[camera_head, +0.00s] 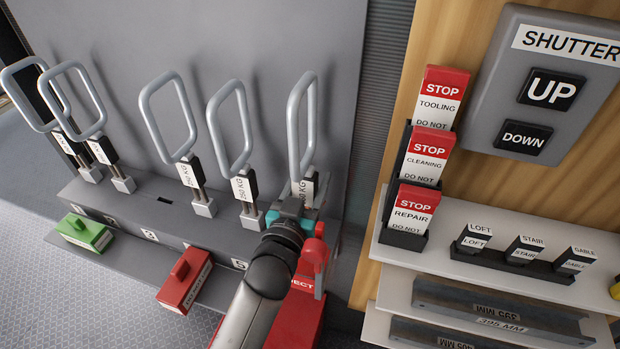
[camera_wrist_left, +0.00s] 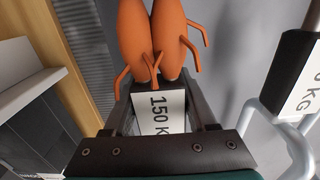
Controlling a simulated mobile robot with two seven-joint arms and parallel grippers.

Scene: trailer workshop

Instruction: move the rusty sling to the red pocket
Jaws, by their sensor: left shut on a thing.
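My left gripper (camera_head: 302,203) is shut on the label block of the rightmost sling, whose grey loop (camera_head: 301,125) rises above it in the head view. In the left wrist view the block between the jaws (camera_wrist_left: 160,118) carries a white "150 KG" label (camera_wrist_left: 155,108). Beyond it are two rust-orange lobes (camera_wrist_left: 158,35) with several thin bent strands; this is the rusty sling. The red pocket (camera_head: 297,325), lettered "...JECT", is at the bottom, partly hidden by my left arm. Whether the sling still touches its slot is hidden. My right gripper is not in view.
Several other grey-looped slings (camera_head: 228,125) stand to the left along the grey rack (camera_head: 150,260). A red block (camera_head: 185,280) and a green block (camera_head: 85,235) sit at its front. Red-and-white STOP tags (camera_head: 432,140) and a shelf (camera_head: 450,212) are close on the right.

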